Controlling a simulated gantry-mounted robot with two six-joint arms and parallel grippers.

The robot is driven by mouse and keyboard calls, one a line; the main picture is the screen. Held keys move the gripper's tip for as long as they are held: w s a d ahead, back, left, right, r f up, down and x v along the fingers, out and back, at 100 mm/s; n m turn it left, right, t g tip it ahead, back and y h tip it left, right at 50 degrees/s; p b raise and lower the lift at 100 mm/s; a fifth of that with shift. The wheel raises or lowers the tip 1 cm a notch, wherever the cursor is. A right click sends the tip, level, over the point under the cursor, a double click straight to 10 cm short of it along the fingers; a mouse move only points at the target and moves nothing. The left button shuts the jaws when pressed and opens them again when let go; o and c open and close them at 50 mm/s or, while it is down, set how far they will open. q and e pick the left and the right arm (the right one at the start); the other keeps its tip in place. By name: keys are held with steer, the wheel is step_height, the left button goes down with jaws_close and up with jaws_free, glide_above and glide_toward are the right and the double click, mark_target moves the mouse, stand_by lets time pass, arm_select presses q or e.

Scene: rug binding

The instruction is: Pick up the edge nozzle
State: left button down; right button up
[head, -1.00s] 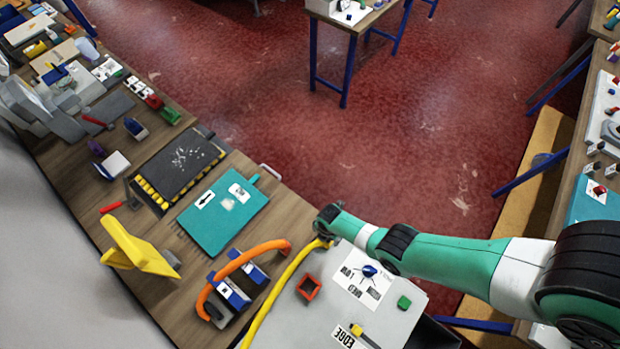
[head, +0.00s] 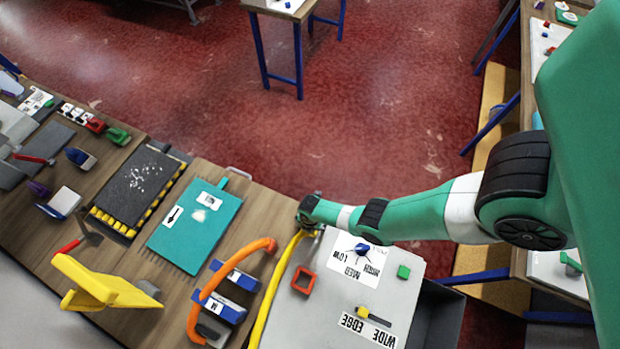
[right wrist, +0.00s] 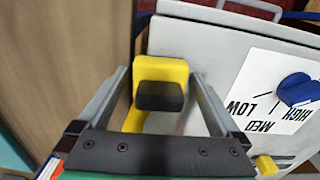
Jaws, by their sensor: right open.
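A yellow piece with a black face (right wrist: 160,80) shows in the right wrist view, and I take it for the edge nozzle. It appears to be the end of the yellow hose (head: 268,300) in the head view, at the grey panel's upper left corner. My right gripper (head: 308,224) is over that end, which is mostly hidden there. In the right wrist view its fingers stand open on either side of the yellow piece, with gaps visible. Whether they touch it lower down I cannot tell. My left gripper is not in view.
An orange hose (head: 196,315) and blue blocks (head: 235,277) lie left of the yellow hose.

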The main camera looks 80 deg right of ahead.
steer(key=shift+r, duration=0.15)
steer(key=c, duration=1.5)
